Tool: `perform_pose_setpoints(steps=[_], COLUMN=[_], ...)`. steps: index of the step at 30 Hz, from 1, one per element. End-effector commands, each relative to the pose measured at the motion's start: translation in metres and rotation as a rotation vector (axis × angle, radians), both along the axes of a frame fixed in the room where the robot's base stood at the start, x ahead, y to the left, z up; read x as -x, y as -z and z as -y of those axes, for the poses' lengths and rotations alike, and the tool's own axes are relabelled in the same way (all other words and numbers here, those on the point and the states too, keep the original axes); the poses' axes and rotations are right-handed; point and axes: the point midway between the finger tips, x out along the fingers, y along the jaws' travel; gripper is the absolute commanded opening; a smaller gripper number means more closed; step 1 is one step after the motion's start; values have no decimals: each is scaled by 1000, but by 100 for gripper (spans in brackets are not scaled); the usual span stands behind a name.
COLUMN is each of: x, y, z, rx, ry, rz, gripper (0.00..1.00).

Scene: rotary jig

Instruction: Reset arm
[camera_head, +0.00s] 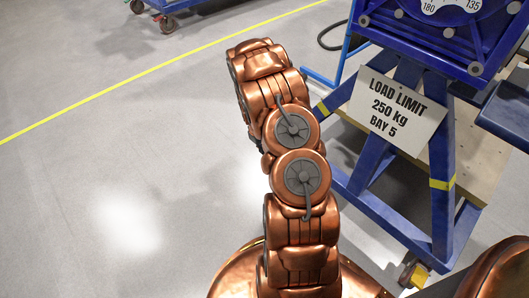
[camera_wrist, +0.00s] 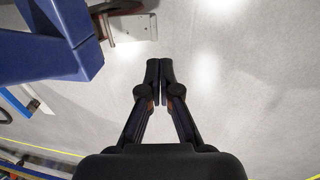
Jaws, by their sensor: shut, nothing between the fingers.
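My gripper (camera_wrist: 159,78) shows in the wrist view with its two black fingers together and nothing between them. It points over bare grey floor, to the right of a blue steel frame. In the head view my copper arm rises from the bottom middle and leans to the upper left; the gripper itself is hidden there. The blue rotary jig (camera_head: 437,150) stands to the right of my arm, apart from it as far as I can tell. A sign (camera_head: 397,107) on it reads "LOAD LIMIT 250 kg BAY 5".
The jig's dial (camera_head: 440,6) shows at the top right. A cart (camera_head: 165,8) with casters stands at the top left, beyond a yellow floor line (camera_head: 160,68). The grey floor (camera_head: 110,170) left of my arm is clear. Blue frame parts (camera_wrist: 62,40) fill the wrist view's upper left.

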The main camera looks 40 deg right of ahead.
Motion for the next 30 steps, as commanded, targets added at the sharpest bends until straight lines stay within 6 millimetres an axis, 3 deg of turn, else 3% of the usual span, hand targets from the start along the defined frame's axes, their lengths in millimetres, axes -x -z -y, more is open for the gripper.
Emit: perform_pose_setpoints(steps=[4, 17, 20, 30], x=[0, 0, 1, 13], y=[-17, -29, -52, -196], z=[-4, -7, -13, -63], rx=[0, -1, 0, -1], ry=[1, 1, 6, 36], rz=[1, -2, -5, -25], gripper=[0, 0, 0, 0])
